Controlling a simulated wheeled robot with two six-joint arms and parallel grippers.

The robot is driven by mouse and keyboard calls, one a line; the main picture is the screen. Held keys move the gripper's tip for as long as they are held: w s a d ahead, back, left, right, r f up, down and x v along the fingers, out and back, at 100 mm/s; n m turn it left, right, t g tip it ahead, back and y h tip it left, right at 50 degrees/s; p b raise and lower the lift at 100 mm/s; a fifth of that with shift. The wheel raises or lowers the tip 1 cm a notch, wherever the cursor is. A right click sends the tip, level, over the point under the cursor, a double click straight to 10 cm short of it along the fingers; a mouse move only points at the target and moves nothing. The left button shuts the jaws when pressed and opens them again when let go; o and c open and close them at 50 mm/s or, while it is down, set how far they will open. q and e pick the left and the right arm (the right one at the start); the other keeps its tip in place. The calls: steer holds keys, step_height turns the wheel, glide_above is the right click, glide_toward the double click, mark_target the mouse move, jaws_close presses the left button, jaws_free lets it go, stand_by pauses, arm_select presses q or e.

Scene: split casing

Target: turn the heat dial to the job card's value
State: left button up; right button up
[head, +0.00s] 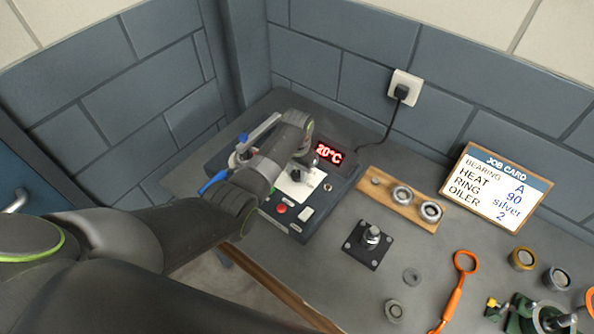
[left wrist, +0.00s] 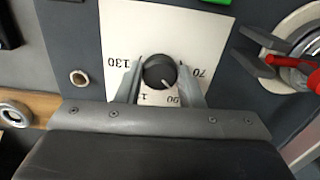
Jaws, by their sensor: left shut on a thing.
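The heat dial (left wrist: 160,72) is a round black knob on a white scale plate (left wrist: 205,22). My left gripper (left wrist: 158,88) has one finger on each side of the dial and is shut on it. The dial's light pointer line slants down and right in the left wrist view, toward a partly covered number that looks like 90. The labels 130 and 70 show to either side. In the head view the left gripper (head: 298,172) is over the control box (head: 335,190). The red display (head: 329,153) reads 20°C. The job card (head: 497,186) reads HEAT 90. My right gripper is not in view.
A blue-handled part (head: 213,182) and a grey lever are by the box's left side. A red button (head: 281,209) is at its front. A wooden rack (head: 388,183) with rings, a black post base (head: 367,245) and an orange tool (head: 455,290) lie to the right.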

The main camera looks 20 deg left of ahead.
arm_select(q)
steer(key=shift+w+r+m, duration=0.1)
steer(key=shift+m, duration=1.5)
steer(key=o, duration=1)
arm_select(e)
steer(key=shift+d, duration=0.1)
